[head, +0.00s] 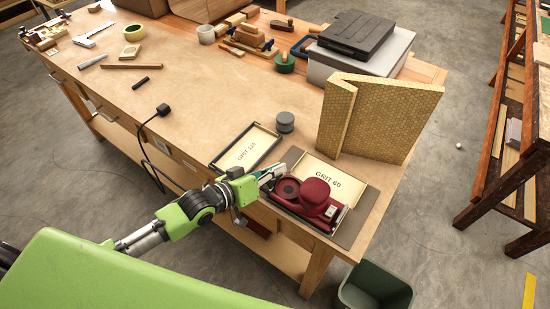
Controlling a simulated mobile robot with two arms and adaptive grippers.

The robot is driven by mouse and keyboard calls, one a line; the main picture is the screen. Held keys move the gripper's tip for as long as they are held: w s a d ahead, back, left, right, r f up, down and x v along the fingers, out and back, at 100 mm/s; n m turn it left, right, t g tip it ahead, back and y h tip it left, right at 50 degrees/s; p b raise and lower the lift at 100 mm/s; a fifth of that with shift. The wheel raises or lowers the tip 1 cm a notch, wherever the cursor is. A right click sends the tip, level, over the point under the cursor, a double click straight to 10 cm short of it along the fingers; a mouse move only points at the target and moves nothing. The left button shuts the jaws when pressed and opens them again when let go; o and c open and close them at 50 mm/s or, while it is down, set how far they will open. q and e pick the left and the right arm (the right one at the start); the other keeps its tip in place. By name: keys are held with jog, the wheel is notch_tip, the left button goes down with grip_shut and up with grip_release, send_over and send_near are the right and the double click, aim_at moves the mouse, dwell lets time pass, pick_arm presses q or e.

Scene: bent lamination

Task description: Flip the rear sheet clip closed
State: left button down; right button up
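A dark red sander (314,197) with a rounded top knob lies on a dark grey mat (355,228) near the front right corner of the workbench. A pale patch shows on its right end. I cannot make out the rear sheet clip or whether it is open; the sander's left end is partly hidden by my gripper. My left gripper (274,173) is at the sander's left end, close to it. Its fingers are too small and overlapped to tell if they are open, or whether they touch the sander. My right gripper is not in view.
A "GRIT 60" sheet (327,179) lies behind the sander, and a "GRIT 120" tray (246,150) lies to its left. A grey round tin (285,122) and a yellow folded panel (383,118) stand behind. A green bin (375,290) is on the floor. The bench's middle is mostly clear.

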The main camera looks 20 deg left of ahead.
pick_arm(q)
jog(key=p, duration=0.1)
jog(key=m+y+p, duration=0.1)
jog(key=m+p, duration=0.1)
jog(key=shift+s+d+r, duration=0.25)
jog(key=shift+d+m+y+p, duration=0.2)
jog(key=shift+m+y+p, duration=0.3)
jog(key=shift+y+p, duration=0.25)
jog(key=shift+s+d+f+m+t+y+p, duration=0.1)
jog(key=shift+d+m+t+y+p, duration=0.1)
jog(key=shift+m+t+y+p, duration=0.35)
jog(key=shift+d+m, duration=0.1)
jog(key=shift+m, duration=0.65)
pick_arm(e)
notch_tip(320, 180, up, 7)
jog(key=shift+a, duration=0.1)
pick_arm(q)
jog(key=shift+d, duration=0.1)
jog(key=c, duration=2.5)
grip_release()
